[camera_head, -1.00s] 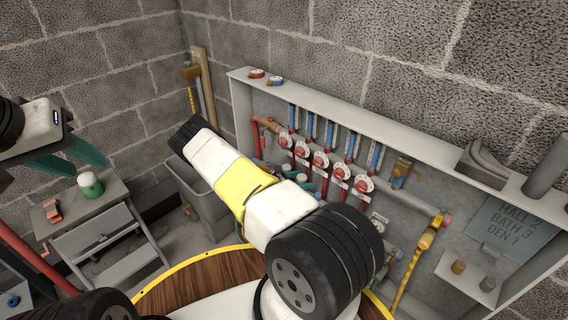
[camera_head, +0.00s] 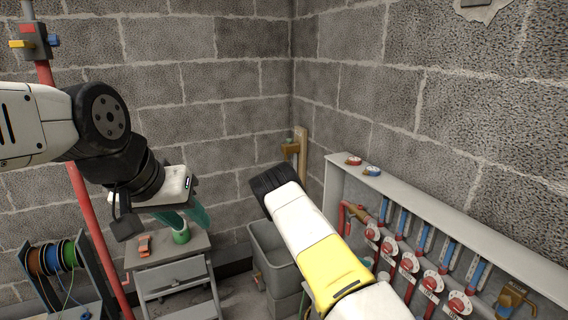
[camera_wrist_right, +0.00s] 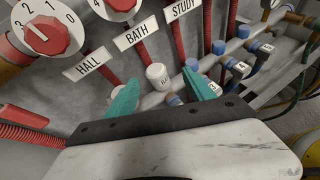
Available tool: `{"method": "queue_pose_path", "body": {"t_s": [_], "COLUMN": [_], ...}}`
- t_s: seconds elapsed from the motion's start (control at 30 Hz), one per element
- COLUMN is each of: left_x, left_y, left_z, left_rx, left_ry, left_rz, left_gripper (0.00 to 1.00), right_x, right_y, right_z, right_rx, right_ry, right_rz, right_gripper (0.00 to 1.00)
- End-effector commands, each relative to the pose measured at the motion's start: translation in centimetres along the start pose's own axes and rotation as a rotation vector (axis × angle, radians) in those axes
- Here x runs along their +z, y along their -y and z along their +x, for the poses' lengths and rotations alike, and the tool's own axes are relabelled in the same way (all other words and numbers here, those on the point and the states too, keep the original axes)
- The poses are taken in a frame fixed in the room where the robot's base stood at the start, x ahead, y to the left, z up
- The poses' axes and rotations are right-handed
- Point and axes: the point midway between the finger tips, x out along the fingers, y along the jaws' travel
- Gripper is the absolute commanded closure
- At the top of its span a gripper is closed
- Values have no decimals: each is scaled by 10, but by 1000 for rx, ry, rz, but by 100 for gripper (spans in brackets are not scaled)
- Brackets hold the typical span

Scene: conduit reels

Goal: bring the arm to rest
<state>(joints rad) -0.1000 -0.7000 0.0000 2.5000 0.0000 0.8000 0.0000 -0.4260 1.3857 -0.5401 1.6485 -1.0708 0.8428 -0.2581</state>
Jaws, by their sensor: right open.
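My left gripper (camera_head: 185,215) shows at the left of the head view, its teal fingers apart and pointing down. It overlaps a green and white can (camera_head: 181,236) on a grey step stool; I see no clear grip on the can. My right arm (camera_head: 318,245) reaches from the bottom toward the manifold cabinet (camera_head: 440,215), and it hides its own gripper in the head view. In the right wrist view my right gripper (camera_wrist_right: 162,80) is open with nothing held. A white cap (camera_wrist_right: 157,76) shows between and beyond its fingertips, in front of the manifold.
The cabinet holds red dials (camera_head: 409,262) and blue-topped valves. A grey bin (camera_head: 275,255) stands in the corner. The step stool (camera_head: 175,275) also bears an orange item (camera_head: 144,245). Cable reels (camera_head: 52,258) and a red pipe (camera_head: 95,225) stand at left.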

Motion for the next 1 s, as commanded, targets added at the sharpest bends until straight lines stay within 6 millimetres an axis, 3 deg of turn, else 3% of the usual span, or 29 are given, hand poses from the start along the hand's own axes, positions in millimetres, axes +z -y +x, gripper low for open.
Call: {"method": "queue_pose_path", "body": {"t_s": [0.1, 0.57, 0.77, 1.0], "left_x": [0, 0, 0, 0], "left_y": [0, 0, 0, 0], "left_z": [0, 0, 0, 0], "left_rx": [0, 0, 0, 0], "left_ry": [0, 0, 0, 0], "left_rz": [0, 0, 0, 0], "left_gripper": [64, 64, 64, 64], "right_x": [34, 153, 206, 266], "right_y": [2, 39, 65, 108], "right_z": [-27, -148, -204, -267], "right_rx": [-92, -409, -511, -602], "right_ry": [-107, -539, -733, -964], "right_rz": [172, 745, 952, 1168], "right_gripper": [38, 38, 38, 38]}}
